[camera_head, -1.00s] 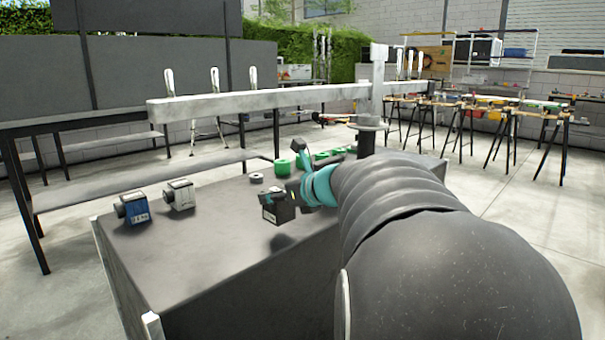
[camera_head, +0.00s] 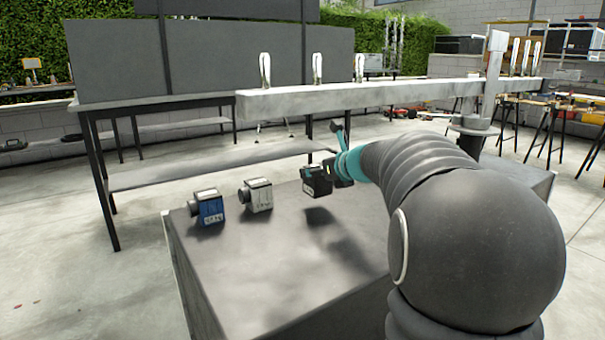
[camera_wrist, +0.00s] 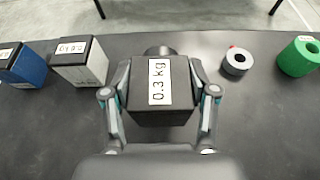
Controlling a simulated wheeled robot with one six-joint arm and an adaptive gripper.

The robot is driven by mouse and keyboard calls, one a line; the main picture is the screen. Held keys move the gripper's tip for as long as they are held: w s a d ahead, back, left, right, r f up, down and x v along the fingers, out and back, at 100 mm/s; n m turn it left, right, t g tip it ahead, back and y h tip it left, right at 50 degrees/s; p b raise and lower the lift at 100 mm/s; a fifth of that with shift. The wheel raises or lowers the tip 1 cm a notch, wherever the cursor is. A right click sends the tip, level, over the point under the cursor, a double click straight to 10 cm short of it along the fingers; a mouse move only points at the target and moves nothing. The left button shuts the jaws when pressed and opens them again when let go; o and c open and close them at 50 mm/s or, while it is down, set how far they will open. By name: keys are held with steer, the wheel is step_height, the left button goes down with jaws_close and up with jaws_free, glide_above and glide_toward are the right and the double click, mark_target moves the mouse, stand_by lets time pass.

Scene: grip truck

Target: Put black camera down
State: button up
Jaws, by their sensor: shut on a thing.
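The black camera (camera_head: 316,181) is a small dark box with a white label. In the wrist view the black camera (camera_wrist: 160,88) sits between the two fingers, with its label reading "0.3 kg" and its lens at the far side. My gripper (camera_wrist: 160,95) is shut on its two sides. In the head view my gripper (camera_head: 335,168) is partly hidden by the arm. The camera hangs above the dark table top (camera_head: 270,270), with a shadow below it and to its right.
A blue camera (camera_head: 207,206) and a white camera (camera_head: 258,194) stand on the table to the left. In the wrist view a grey ring (camera_wrist: 237,61) and a green cylinder (camera_wrist: 299,56) lie to the right. A long beam (camera_head: 380,92) crosses behind. The table's front is clear.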

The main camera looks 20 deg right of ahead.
steer(key=shift+b+x, duration=0.6)
steer(key=shift+x, duration=3.8)
steer(key=shift+f, duration=0.1)
steer(key=shift+f, duration=0.15)
steer(key=o, duration=1)
steer(key=shift+c, duration=0.2)
